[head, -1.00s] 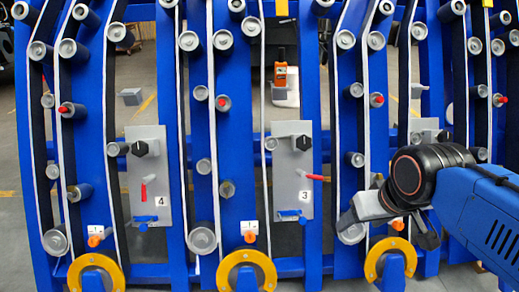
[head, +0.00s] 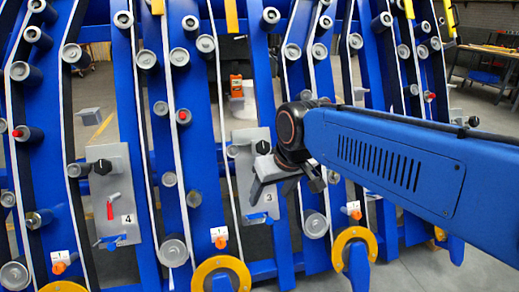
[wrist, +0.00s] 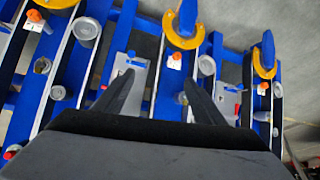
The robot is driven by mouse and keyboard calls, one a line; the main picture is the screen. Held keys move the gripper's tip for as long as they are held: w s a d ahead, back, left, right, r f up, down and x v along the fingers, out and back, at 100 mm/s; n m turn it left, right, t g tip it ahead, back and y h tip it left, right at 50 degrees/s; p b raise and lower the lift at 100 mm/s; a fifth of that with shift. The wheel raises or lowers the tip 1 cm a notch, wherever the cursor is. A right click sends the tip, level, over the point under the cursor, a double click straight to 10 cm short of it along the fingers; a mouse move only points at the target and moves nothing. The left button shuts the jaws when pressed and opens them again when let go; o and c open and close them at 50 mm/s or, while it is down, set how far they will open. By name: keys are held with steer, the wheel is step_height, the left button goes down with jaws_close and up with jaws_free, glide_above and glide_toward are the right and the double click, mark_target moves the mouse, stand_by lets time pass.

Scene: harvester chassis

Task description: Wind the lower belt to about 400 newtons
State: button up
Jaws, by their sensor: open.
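Several black belts with white edges, such as one belt (head: 172,120), run up the blue frame over grey rollers. I cannot tell which is the lower belt. A grey plate marked 3 (head: 243,140) has a black knob (head: 262,147); part of it is hidden behind my gripper. A similar plate marked 4 (head: 122,165) carries a black knob (head: 102,167) and a red lever (head: 109,208). My gripper (head: 285,188) is open, in front of plate 3's right side. In the wrist view its fingers (wrist: 158,82) are apart with nothing held between them.
Orange knobs (head: 221,242) with white tags marked 1 sit low on the frame, above yellow rings (head: 220,268). An orange handheld device (head: 236,87) stands behind the frame. Rollers (head: 315,224) stick out near my gripper. Open floor (head: 420,275) shows at lower right.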

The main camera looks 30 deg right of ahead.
steer(key=w+d+r+m, duration=0.1)
steer(key=w+d+r, duration=0.2)
steer(key=w, duration=0.3)
steer(key=w+d+r+m, duration=0.1)
steer(key=w+d+r, duration=0.25)
steer(key=w, duration=0.35)
steer(key=m, duration=0.2)
glide_toward(264, 146)
steer(key=shift+t, duration=0.3)
steer(key=x, duration=1)
steer(key=shift+s+a+f, duration=0.1)
steer(key=shift+f, duration=0.35)
steer(key=c, duration=1.1)
